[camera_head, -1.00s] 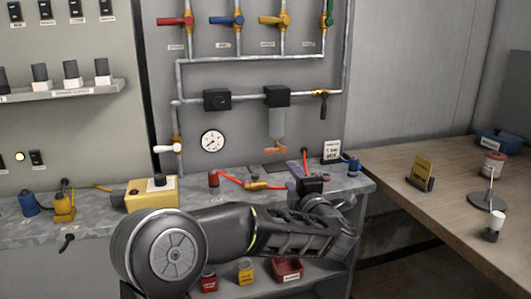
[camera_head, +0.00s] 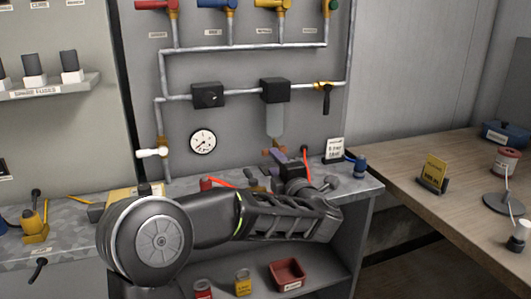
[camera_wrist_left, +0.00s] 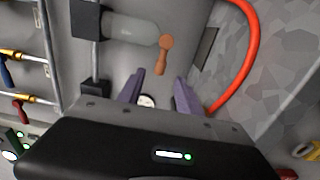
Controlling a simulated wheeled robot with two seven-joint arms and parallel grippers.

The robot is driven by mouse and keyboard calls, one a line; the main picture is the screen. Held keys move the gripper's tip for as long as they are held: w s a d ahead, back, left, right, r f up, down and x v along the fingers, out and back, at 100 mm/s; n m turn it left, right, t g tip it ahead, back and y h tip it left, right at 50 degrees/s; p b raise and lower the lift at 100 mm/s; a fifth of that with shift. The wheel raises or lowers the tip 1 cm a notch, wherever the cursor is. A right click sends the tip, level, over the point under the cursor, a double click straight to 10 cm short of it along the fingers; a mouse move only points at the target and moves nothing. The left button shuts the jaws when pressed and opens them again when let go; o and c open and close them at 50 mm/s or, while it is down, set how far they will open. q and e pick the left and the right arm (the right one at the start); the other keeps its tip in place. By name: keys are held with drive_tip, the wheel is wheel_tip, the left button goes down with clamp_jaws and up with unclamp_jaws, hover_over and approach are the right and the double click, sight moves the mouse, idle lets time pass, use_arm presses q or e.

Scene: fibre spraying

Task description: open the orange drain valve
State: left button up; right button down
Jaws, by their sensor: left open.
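The orange drain valve (camera_head: 267,152) hangs below the clear filter bowl (camera_head: 275,121) on the wall panel. In the left wrist view the orange valve (camera_wrist_left: 163,54) sits at the end of the bowl, its handle pointing toward the space between my fingers. My left gripper (camera_head: 278,157) is open, its purple fingers close to the valve and partly covering it in the head view. In the left wrist view my left gripper (camera_wrist_left: 158,88) shows spread fingers with nothing between them; the valve lies just beyond their tips. My right gripper is not in view.
Pipes and a pressure gauge (camera_head: 203,142) are left of the filter. A red hose (camera_wrist_left: 245,60) curves close beside my gripper. A small sign (camera_head: 334,149) and blue item (camera_head: 361,166) stand on the bench to the right. A wooden table (camera_head: 455,190) is further right.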

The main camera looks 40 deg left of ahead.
sight(267, 154)
use_arm(q)
drive_tip(key=x, duration=0.7)
drive_tip(key=shift+w+a, duration=0.15)
drive_tip(key=shift+a, duration=0.1)
drive_tip(key=shift+c, duration=0.3)
drive_tip(key=shift+f, duration=0.1)
clamp_jaws()
